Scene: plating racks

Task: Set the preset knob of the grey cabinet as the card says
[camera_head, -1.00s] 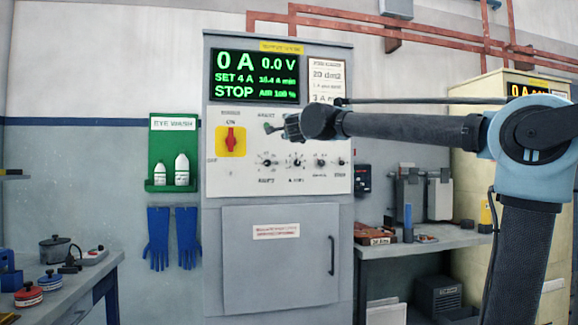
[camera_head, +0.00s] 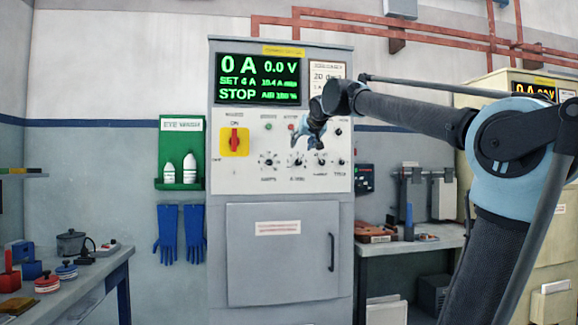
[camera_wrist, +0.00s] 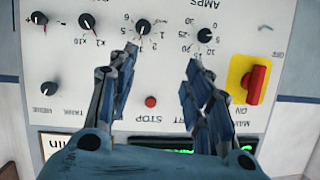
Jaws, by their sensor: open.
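The grey cabinet (camera_head: 215,230) stands in front of me. Its display (camera_head: 257,78) reads 0 A, 0.0 V, SET 4 A and STOP. A card (camera_head: 330,68) is beside the display, partly covered by my arm; "20 dm2" shows and the rest is hidden or too small. My gripper (camera_head: 316,142) is open and empty in front of the panel's right half. In the upside-down wrist view, its fingers (camera_wrist: 162,58) are apart below a numbered black knob (camera_wrist: 143,26) and another numbered knob (camera_wrist: 205,30), gripping neither. I cannot tell which knob is the preset.
A red stop button (camera_wrist: 150,102) shows between the fingers. A red-and-yellow main switch (camera_head: 235,141) is on the panel's left. An eye-wash station (camera_head: 181,150) and blue gloves (camera_head: 180,234) hang left of the cabinet. A cluttered bench (camera_head: 405,245) stands to its right.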

